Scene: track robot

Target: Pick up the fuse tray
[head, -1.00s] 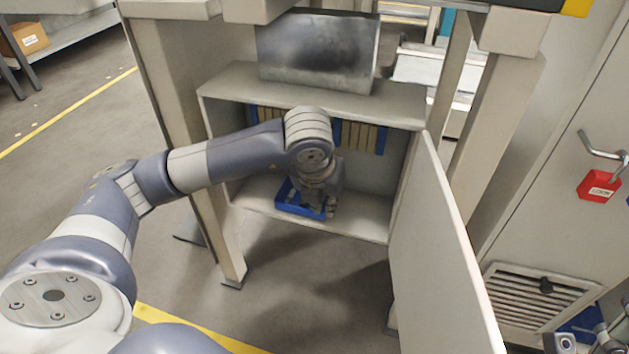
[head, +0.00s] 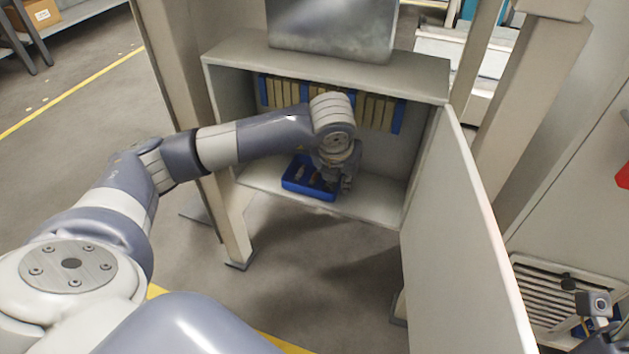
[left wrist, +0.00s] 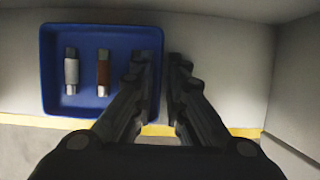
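The blue fuse tray (head: 294,187) sits on the floor of the open cabinet, near its front edge. In the left wrist view the tray (left wrist: 88,36) holds two fuses, one white (left wrist: 72,72) and one brown (left wrist: 103,72). My left gripper (head: 343,187) is at the tray's right side. In the left wrist view its fingers (left wrist: 162,62) are close together, one on each side of the tray's right wall, and look shut on it; they hide part of that wall. My right gripper (head: 597,325) shows only partly at the lower right corner, and its fingers are unclear.
The cabinet (head: 330,62) has a row of beige and blue parts (head: 375,112) at its back. Its open door (head: 462,230) stands to the right of my left arm. A frame post (head: 232,225) stands at left. A grey box (head: 335,25) rests on top.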

